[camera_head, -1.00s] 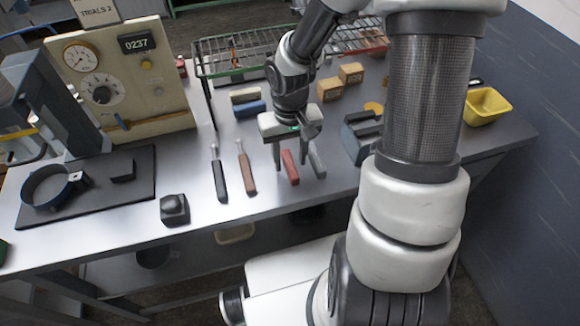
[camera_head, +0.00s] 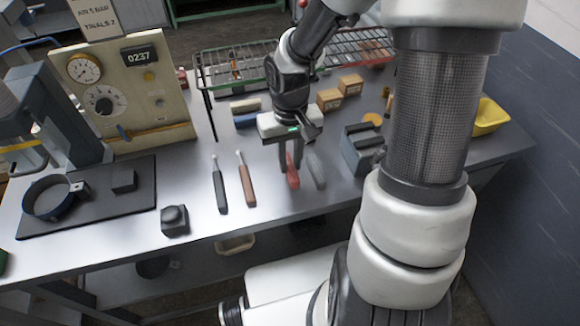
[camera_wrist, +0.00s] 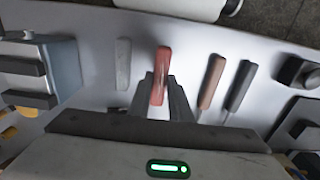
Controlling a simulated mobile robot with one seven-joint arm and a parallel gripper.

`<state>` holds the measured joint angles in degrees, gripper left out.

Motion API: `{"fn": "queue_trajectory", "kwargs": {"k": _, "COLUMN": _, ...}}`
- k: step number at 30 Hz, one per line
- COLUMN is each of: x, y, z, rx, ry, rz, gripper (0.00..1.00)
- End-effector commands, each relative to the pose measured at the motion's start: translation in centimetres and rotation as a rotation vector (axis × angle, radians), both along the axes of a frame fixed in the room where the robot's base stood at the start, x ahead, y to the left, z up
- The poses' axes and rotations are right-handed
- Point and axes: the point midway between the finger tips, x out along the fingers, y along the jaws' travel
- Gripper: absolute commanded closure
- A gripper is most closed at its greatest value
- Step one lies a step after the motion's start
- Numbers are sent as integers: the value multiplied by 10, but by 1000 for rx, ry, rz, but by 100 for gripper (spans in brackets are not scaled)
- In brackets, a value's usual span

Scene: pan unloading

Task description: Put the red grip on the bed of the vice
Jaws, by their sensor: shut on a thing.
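The red grip (camera_head: 292,172) is between the fingers of my gripper (camera_head: 290,165), which is shut on it. In the wrist view the red grip (camera_wrist: 160,72) stands out beyond the fingertips (camera_wrist: 160,88). I cannot tell whether it still touches the bench. The vice (camera_head: 358,150) is a blue-grey block with dark jaws, to the right of my gripper on the bench. In the wrist view the vice (camera_wrist: 62,68) is at the left, its bed showing between two dark jaws.
A grey grip (camera_head: 317,170) lies just right of the red one. Tools with black (camera_head: 220,190) and brown (camera_head: 246,184) handles lie left. A wire rack (camera_head: 235,66), wooden blocks (camera_head: 350,85) and a yellow bin (camera_head: 490,117) stand farther off. Bare bench lies before the vice.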

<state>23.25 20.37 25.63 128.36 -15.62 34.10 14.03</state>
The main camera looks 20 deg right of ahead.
Motion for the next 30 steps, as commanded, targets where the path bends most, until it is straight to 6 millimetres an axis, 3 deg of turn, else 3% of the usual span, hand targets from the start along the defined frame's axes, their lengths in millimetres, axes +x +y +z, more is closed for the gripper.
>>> {"fn": "queue_trajectory", "kwargs": {"k": 1, "x": 1, "y": -1, "z": 15, "rx": -2, "ry": -6, "rz": -2, "gripper": 100}}
{"fn": "queue_trajectory", "kwargs": {"k": 6, "x": 1, "y": 0, "z": 46, "rx": -1, "ry": -5, "rz": 0, "gripper": 100}}
{"fn": "queue_trajectory", "kwargs": {"k": 12, "x": 1, "y": -1, "z": 65, "rx": 0, "ry": -2, "rz": -9, "gripper": 100}}
{"fn": "queue_trajectory", "kwargs": {"k": 16, "x": 9, "y": -17, "z": 69, "rx": -3, "ry": -2, "rz": -128, "gripper": 100}}
{"fn": "queue_trajectory", "kwargs": {"k": 20, "x": 24, "y": -55, "z": 80, "rx": -9, "ry": -3, "rz": -418, "gripper": 100}}
{"fn": "queue_trajectory", "kwargs": {"k": 24, "x": 35, "y": -112, "z": 102, "rx": -11, "ry": -5, "rz": -835, "gripper": 100}}
{"fn": "queue_trajectory", "kwargs": {"k": 30, "x": 32, "y": -178, "z": 135, "rx": -5, "ry": -5, "rz": -1341, "gripper": 100}}
